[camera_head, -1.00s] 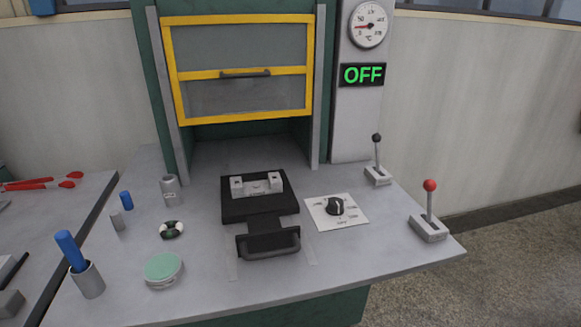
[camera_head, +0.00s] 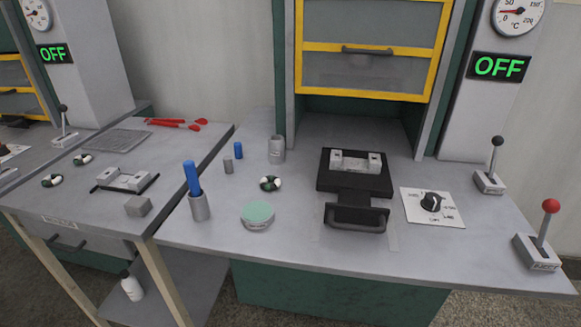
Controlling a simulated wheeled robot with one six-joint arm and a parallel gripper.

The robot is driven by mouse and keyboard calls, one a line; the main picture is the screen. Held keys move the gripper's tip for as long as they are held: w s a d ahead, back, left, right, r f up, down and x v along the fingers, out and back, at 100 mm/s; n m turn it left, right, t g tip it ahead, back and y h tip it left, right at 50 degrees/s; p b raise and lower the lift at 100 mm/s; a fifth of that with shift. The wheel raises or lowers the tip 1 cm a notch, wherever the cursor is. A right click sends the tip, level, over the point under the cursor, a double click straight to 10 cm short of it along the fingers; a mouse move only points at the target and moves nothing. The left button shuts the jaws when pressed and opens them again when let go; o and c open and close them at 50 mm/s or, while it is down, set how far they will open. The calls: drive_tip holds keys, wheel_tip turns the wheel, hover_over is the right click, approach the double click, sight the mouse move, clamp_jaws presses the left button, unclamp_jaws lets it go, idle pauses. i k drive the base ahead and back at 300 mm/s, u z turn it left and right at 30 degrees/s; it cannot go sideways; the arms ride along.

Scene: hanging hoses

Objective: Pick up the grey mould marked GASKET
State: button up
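Two grey mould-like pieces show, and no marking can be read on either at this size. One grey mould piece (camera_head: 355,162) with raised ends sits on the black sliding plate (camera_head: 352,185) in front of the press. The other grey mould (camera_head: 125,179) lies on the left table with thin black bars along its sides. A small plain grey block (camera_head: 138,206) lies close to it, near that table's right edge. My gripper is not in view.
The press has a raised yellow-framed guard (camera_head: 367,75). On its bench stand a blue-handled tool in a grey cup (camera_head: 199,206), a green-topped tin (camera_head: 257,214), a dial plate (camera_head: 432,206) and a red-knobbed lever (camera_head: 540,238). Red-handled pliers (camera_head: 177,123) lie behind the left-table mould.

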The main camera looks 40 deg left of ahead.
sight(373, 165)
drive_tip(key=u, duration=1.85)
